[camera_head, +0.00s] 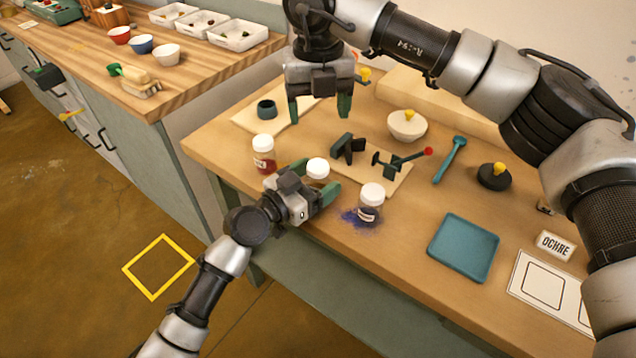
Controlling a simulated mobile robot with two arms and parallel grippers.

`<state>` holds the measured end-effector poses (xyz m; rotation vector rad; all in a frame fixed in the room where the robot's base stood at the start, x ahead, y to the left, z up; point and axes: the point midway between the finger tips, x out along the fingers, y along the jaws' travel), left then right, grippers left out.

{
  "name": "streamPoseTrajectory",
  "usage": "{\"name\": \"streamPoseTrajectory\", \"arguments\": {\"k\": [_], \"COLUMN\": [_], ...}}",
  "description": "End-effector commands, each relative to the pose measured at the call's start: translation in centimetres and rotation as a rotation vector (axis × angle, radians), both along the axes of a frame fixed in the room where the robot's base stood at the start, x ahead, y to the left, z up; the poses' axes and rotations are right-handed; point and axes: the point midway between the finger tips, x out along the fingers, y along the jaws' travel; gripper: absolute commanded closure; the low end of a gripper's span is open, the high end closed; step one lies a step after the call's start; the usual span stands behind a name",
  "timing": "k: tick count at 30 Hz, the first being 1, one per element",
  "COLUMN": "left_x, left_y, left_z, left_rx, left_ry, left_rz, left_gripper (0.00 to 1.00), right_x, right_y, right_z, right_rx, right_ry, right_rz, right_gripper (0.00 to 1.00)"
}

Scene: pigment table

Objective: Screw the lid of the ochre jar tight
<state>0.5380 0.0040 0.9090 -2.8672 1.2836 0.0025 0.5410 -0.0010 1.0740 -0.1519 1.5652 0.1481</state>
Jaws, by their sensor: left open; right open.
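Three white-lidded jars stand on the wooden table. The middle jar (317,168) shows mainly its lid; its body is hidden behind my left gripper, so I cannot tell its pigment colour or how tightly the lid sits. My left gripper (312,181) is open, its green fingers spread on either side of the middle jar; contact cannot be seen. The left jar (264,156) holds red pigment. The right jar (369,205) has dark blue-violet contents. My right gripper (319,107) is open and empty, pointing down above the back of the table, apart from the jars.
Blue-violet powder (357,218) lies around the right jar. A board with a dark clamp-like fixture (390,163) is behind it. A teal tray (464,248), teal spoon (450,160), white bowl (407,126) and "OCHRE" card (555,246) are to the right.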

Motion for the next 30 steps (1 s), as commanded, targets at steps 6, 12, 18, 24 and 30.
{"name": "streamPoseTrajectory", "arguments": {"k": [6,12,18,24,30], "left_x": [-0.6,-3.1,-5.7,-7.0,-7.2], "left_y": [0.8,3.6,6.4,7.9,8.1], "left_z": [-0.1,-0.3,-0.3,-0.1,0.0], "left_rx": [0.001,0.005,0.005,0.001,0.0], "left_ry": [0.0,-0.001,0.0,0.001,0.0], "left_rz": [0.001,0.001,-0.001,0.0,0.0], "left_gripper": [0.23,0.23,0.23,0.23,0.23], "right_x": [0.0,0.0,0.0,0.0,0.0], "right_y": [0.0,0.0,0.0,0.0,0.0], "right_z": [-0.2,-1.0,-1.8,-2.2,-2.2], "right_rx": [0.0,0.0,0.0,0.0,0.0], "right_ry": [0.0,0.0,0.0,0.0,0.0], "right_rz": [0.0,0.0,0.0,0.0,0.0], "right_gripper": [0.28,0.28,0.28,0.28,0.28]}}
